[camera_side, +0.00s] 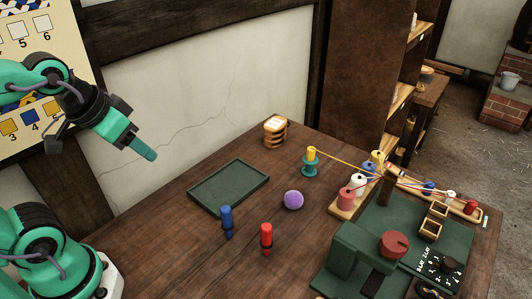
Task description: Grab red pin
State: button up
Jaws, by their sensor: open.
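The red pin (266,236) stands upright on the wooden table, near the front middle. A blue pin (227,219) stands upright just to its left and slightly farther back. My gripper (98,150) is up at the left, in the air, well away from and above the pins. It is open and nothing shows between its fingers. The red pin is not covered by anything in this view.
A dark green tray (262,179) lies behind the pins. A purple ball (293,200) sits right of the tray. A yellow-topped spool (310,155), thread spools (345,198) and a green machine (352,258) fill the right side. The table's front left is clear.

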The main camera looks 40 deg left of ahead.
dwell(0.3)
jog(key=m+g, duration=0.5)
jog(key=m, duration=2.2)
send_over(267, 227)
jog(key=f, duration=1.1)
jog(key=shift+a+f, duration=0.15)
jog(key=shift+a, duration=0.2)
jog(key=shift+d+f+g, duration=0.3)
jog(key=shift+d+f, duration=0.05)
jog(key=shift+d, duration=0.05)
jog(key=shift+f, duration=1.3)
